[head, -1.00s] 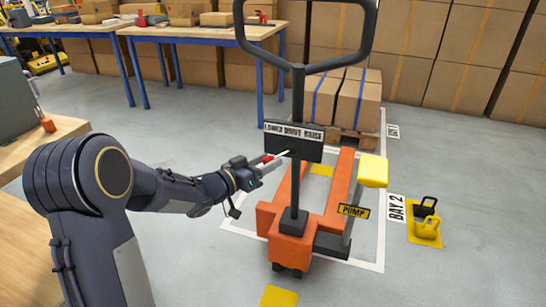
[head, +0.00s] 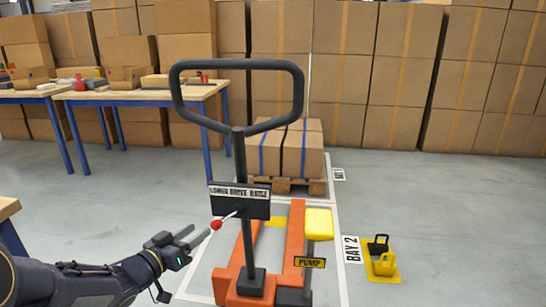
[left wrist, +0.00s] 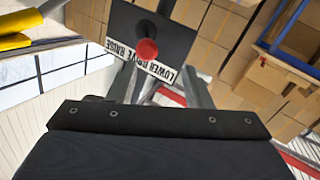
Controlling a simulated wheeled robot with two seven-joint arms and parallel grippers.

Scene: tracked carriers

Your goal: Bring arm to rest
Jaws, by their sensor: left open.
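My left arm comes in from the lower left, and its gripper (head: 200,232) is open, its fingertips just left of and below the red knob (head: 216,225). The knob sits on a thin lever at the black plate (head: 240,203) marked LOWER DRIVE RAISE. In the left wrist view the knob (left wrist: 147,50) shows ahead, in the gap between the two spread fingers (left wrist: 160,88). Nothing is held. Whether a finger touches the knob, I cannot tell. My right gripper is not in view.
The orange pallet jack (head: 295,235) has a tall black handle (head: 238,65) and a yellow PUMP pedal (head: 319,222). Boxes stand on a pallet (head: 285,186) behind it. A yellow plate (head: 382,265) lies right. A workbench (head: 160,95) stands back left.

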